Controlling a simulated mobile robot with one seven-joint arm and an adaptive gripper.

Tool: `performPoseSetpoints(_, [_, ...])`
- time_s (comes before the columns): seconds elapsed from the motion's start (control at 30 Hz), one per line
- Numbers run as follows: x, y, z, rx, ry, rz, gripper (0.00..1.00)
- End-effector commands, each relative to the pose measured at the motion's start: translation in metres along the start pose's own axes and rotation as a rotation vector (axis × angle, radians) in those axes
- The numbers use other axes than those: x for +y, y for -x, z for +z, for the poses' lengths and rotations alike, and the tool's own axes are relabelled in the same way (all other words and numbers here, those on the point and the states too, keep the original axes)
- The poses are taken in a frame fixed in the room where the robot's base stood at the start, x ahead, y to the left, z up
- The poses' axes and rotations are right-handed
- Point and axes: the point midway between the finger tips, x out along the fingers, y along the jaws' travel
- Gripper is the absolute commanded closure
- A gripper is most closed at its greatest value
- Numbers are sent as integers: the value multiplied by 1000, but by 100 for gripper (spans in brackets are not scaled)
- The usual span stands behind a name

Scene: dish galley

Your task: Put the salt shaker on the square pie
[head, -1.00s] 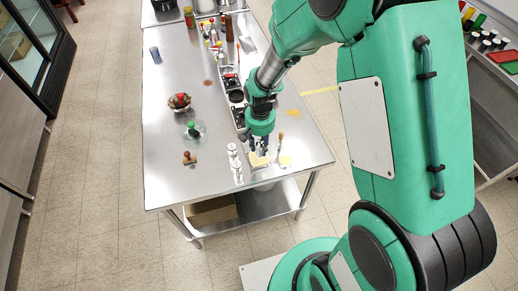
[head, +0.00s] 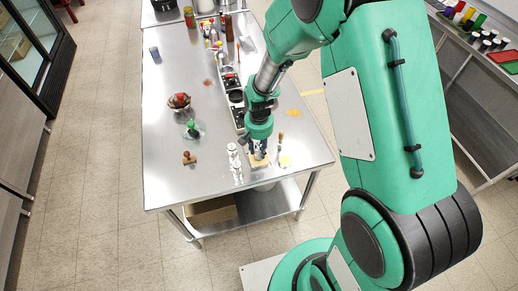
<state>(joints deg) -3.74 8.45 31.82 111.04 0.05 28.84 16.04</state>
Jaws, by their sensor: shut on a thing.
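The square pie (head: 260,162) is a small flat tan block near the front right of the steel table. My gripper (head: 258,154) points down right over it, its fingertips close to the pie's top. It is shut on a small pale thing, most likely the salt shaker, mostly hidden by the fingers. I cannot tell whether that thing touches the pie. Two white and silver shaker-like items, one behind (head: 232,149) and one in front (head: 237,170), stand just left of the pie.
The steel table (head: 185,110) also holds a wooden-handled stamp (head: 189,158), a green-topped item on a clear dish (head: 192,130) and a dark bowl (head: 179,101). A round pale item (head: 285,160) lies right of the pie. The table's front left is clear.

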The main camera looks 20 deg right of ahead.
Motion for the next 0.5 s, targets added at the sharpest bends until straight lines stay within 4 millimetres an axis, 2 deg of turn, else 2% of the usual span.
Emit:
performPoseSetpoints(0.37, [0, -3, 0, 1, 0, 0, 99])
performPoseSetpoints(0.4, [0, -3, 0, 1, 0, 0, 67])
performPoseSetpoints(0.47, [0, -2, 0, 1, 0, 0, 55])
performPoseSetpoints(0.5, [0, -2, 0, 1, 0, 0, 52])
